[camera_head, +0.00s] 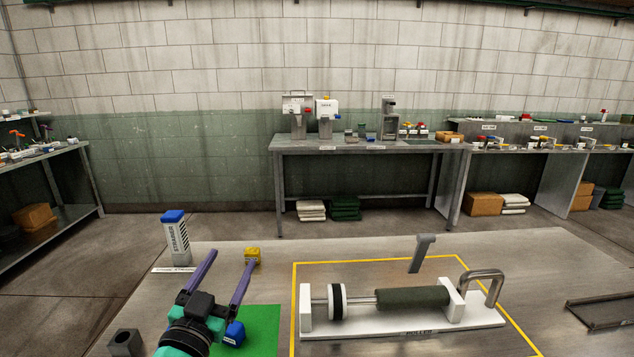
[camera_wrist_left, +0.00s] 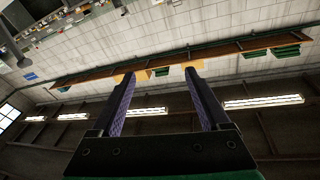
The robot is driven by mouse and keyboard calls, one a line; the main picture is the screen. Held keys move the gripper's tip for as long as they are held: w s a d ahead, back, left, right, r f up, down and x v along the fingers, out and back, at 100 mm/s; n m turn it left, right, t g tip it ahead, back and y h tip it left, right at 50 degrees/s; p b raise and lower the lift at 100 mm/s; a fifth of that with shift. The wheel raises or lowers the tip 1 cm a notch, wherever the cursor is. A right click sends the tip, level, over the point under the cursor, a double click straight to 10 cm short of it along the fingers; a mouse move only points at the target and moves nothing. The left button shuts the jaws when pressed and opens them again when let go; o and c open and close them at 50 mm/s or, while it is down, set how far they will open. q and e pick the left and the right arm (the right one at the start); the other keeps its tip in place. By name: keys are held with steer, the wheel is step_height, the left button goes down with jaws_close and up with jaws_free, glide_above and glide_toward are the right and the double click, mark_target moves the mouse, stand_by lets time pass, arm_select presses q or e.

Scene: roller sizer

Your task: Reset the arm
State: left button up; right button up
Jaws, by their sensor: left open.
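My left gripper (camera_head: 228,272) is open, with its two purple fingers spread above the front left of the metal table (camera_head: 400,250). In the left wrist view my left gripper (camera_wrist_left: 158,75) points up toward the wall and ceiling, with nothing between its fingers. The roller device (camera_head: 400,300) stands on a white base inside a yellow outline, to the right of the gripper. It has a dark green roller, a black-and-white wheel and a grey bent handle. My right gripper is in neither view.
A blue-capped white and grey container (camera_head: 177,240) stands at the table's back left. A yellow object (camera_head: 251,256) and a blue object (camera_head: 234,333) are near the gripper, the blue one by a green mat (camera_head: 262,330). A dark block (camera_head: 125,342) sits at front left; a dark tray (camera_head: 603,312) lies right.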

arm_select(q)
steer(key=s+a+f+n+g+y, duration=0.1)
steer(key=s+a+f+g, duration=0.1)
steer(key=f, duration=0.4)
steer(key=s+a+f+n+g+y, duration=0.1)
steer(key=s+a+f+g, duration=0.1)
steer(key=f, duration=0.4)
steer(key=s+a+f+n+g+y, duration=0.1)
steer(key=s+a+f+g+y, duration=0.1)
steer(key=f, duration=0.5)
steer(key=shift+s+a+g, duration=0.25)
steer(key=shift+a+g, duration=0.05)
steer(key=shift+g, duration=0.35)
steer(key=shift+s+a+g, duration=0.25)
steer(key=shift+a+g, duration=0.05)
steer(key=shift+g, duration=0.35)
steer(key=s+f+g+h, duration=0.1)
steer(key=s+f+g, duration=0.7)
steer(key=s+f, duration=0.5)
steer(key=s+f+m+g, duration=0.1)
steer(key=s+f, duration=0.2)
steer(key=f, duration=0.9)
steer(key=s+f, duration=0.2)
steer(key=f, duration=0.9)
steer(key=s+a+f+g, duration=0.1)
steer(key=s+a+f, duration=0.1)
steer(key=s+f, duration=1)
steer(key=s, duration=0.3)
steer(key=shift+s+a, duration=0.2)
steer(key=shift+a, duration=0.05)
